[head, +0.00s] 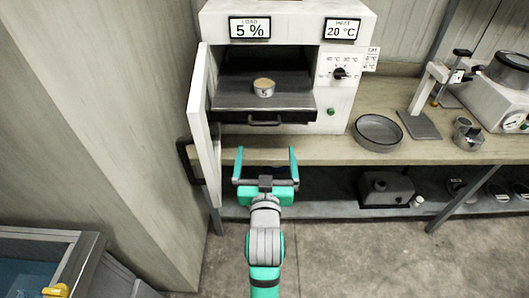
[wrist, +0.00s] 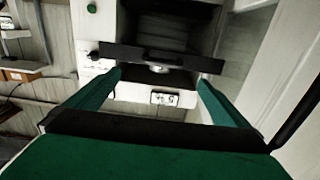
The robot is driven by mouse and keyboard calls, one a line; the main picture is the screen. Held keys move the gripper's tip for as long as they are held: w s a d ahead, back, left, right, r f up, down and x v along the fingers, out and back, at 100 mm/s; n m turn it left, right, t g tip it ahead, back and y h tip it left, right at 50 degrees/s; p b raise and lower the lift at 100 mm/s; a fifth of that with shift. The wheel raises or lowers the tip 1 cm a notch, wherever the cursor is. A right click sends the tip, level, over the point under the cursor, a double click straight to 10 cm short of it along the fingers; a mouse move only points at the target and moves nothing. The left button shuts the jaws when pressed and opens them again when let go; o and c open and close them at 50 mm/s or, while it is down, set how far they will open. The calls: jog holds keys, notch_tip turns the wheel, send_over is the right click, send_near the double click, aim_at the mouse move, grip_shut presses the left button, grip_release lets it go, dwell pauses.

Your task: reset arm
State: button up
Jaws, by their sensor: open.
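My gripper (head: 265,166) is open and empty, with its two teal fingers apart. In the head view it shows in front of the bench edge, below the oven (head: 345,88). The wrist view shows the open fingers (wrist: 160,82) with the oven front beyond them. The oven door (head: 203,125) stands open on the left. A small round tin (head: 264,88) marked 5 sits on the oven's shelf (head: 290,101), apart from my gripper. The displays read LOAD 5 % and 20 °C.
A grey round pan (head: 378,131) lies on the bench (head: 335,150) right of the oven. A stand (head: 422,122) and a scale (head: 490,100) are farther right. A grey box (head: 386,188) sits on the lower shelf. A blue-lined basin (head: 30,262) is at lower left. The floor before the bench is clear.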

jog(key=shift+w+a, duration=0.15)
jog(key=shift+a, duration=0.15)
jog(key=s+d+f+g, duration=0.1)
jog(key=s+d+f, duration=0.1)
jog(key=s+f, duration=1.65)
jog(key=s+a+f+g, duration=0.1)
jog(key=s+f, duration=0.1)
jog(key=s, duration=2)
jog(key=shift+a+g, duration=0.25)
jog(key=shift+g, duration=0.05)
